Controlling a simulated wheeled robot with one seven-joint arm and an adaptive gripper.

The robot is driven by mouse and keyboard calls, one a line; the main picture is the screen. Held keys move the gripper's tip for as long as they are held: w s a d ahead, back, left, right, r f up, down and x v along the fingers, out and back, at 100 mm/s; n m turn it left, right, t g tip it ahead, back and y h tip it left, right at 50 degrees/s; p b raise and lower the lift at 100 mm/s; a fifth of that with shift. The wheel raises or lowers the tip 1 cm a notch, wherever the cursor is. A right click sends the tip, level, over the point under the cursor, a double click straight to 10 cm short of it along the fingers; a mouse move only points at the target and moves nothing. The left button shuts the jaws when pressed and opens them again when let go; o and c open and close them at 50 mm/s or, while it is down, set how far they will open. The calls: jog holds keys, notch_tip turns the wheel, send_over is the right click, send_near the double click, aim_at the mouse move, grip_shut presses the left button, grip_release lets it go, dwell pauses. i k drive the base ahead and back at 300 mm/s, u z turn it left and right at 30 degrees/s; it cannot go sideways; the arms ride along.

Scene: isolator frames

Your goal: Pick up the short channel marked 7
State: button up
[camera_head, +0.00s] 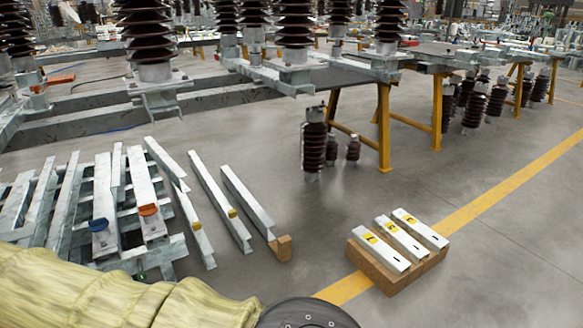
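Three short grey metal channels lie side by side on a wooden block (405,284) on the floor at the right: a left one (386,255), a middle one (405,241) and a right one (426,233). Each has a yellow label with a dark mark near its far end. The marks are too small to read, so I cannot tell which channel is marked 7. My arm in its yellowish sleeve and a dark round part of it show along the bottom edge, left of the block. My gripper's fingers are not in view.
A steel frame with dark insulators (295,25) on yellow trestles (384,125) stands behind. Floor around the wooden block is clear, with a yellow line (500,190).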

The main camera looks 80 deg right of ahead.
aim_at(383, 253)
jog(key=z, duration=3.1)
jog(key=i, duration=1.25)
jog(key=u, duration=0.15)
